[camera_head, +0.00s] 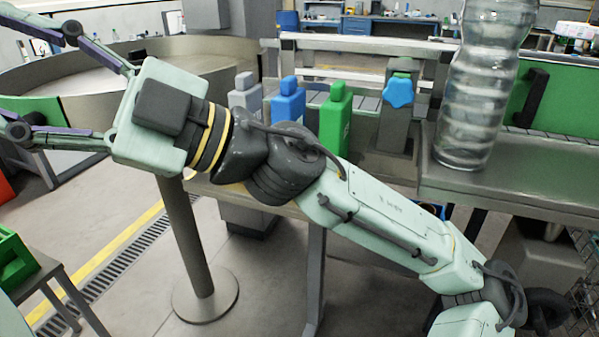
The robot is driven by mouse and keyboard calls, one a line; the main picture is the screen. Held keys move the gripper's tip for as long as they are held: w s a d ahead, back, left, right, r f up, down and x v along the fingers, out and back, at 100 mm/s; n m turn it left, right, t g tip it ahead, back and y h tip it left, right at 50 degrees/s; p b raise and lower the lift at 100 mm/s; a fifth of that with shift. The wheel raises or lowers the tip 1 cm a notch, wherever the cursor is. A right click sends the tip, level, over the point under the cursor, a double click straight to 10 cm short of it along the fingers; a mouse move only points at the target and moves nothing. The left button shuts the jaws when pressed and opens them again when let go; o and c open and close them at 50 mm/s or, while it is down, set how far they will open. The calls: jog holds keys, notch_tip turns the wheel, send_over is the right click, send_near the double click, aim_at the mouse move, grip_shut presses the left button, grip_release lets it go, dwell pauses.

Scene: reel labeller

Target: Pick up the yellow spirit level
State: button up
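I cannot make out a yellow spirit level in this view; my arm crosses the middle of the picture and hides part of the place behind it. My gripper (10,70) is at the far left, empty, with its two fingers spread wide apart and pointing left. It is in front of the large round metal table.
Grey (246,93), blue (289,101) and green (335,120) bottles stand behind my arm. A clear bottle (472,90) stands on the metal ledge (520,185) at right, near a blue knob (398,91). A green crate (14,262) is at lower left. A post (195,250) rises from the floor.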

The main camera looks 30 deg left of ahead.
jog(key=w+a+f+m+t+p, duration=0.2)
jog(key=w+a+f+m+t, duration=0.3)
jog(key=w+f+m+t, duration=0.75)
jog(key=w+d+f+m+t, duration=0.1)
jog(key=w+d+f+m, duration=0.1)
jog(key=w, duration=0.3)
jog(key=w+d+f+m+t+h, duration=0.1)
jog(key=w+d+f+m+t, duration=0.1)
jog(key=w+d+f+m, duration=0.1)
jog(key=w+d+f+m+t+h+p, duration=0.1)
jog(key=w+d+f+m, duration=0.2)
jog(key=w, duration=0.6)
jog(key=shift+w+d+f+m+t, duration=0.1)
jog(key=shift+d+m+t, duration=0.25)
jog(key=shift+d+m, duration=0.7)
jog(key=shift+f, duration=0.2)
jog(key=x, duration=0.2)
jog(key=p+x, duration=0.1)
jog(key=x, duration=0.1)
jog(key=w+x, duration=0.1)
jog(key=x, duration=0.2)
jog(key=shift+s+d+f, duration=0.1)
jog(key=shift+s+f, duration=0.1)
jog(key=shift+f, duration=0.05)
grip_shut()
